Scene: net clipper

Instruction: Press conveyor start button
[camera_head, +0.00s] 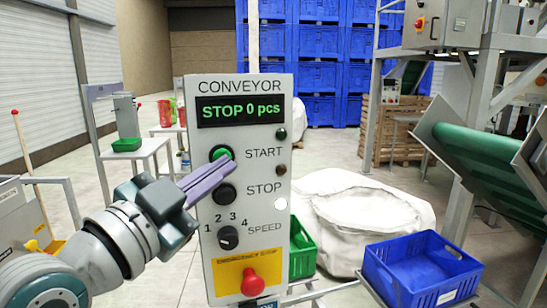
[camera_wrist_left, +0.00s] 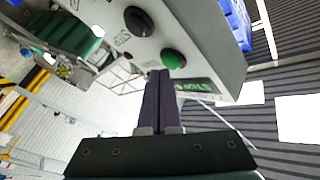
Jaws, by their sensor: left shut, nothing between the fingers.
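The conveyor control panel (camera_head: 238,190) stands upright in the middle of the head view. Its display (camera_head: 240,110) reads "STOP 0 pcs". The green start button (camera_head: 221,153) is on the panel above the black stop button (camera_head: 223,193). My left gripper (camera_head: 229,160) is shut and empty, its purple fingers pointing at the panel just below the start button. In the left wrist view the fingertips (camera_wrist_left: 158,73) are beside the green start button (camera_wrist_left: 174,59); I cannot tell whether they touch it. The black stop button (camera_wrist_left: 139,20) is farther up there. My right gripper is not in view.
Lower on the panel are a speed knob (camera_head: 228,238) and a red emergency stop button (camera_head: 252,281). A blue crate (camera_head: 425,272) and a white sack (camera_head: 350,205) are at the right. A green conveyor (camera_head: 485,155) slopes behind them. Blue bins are stacked at the back.

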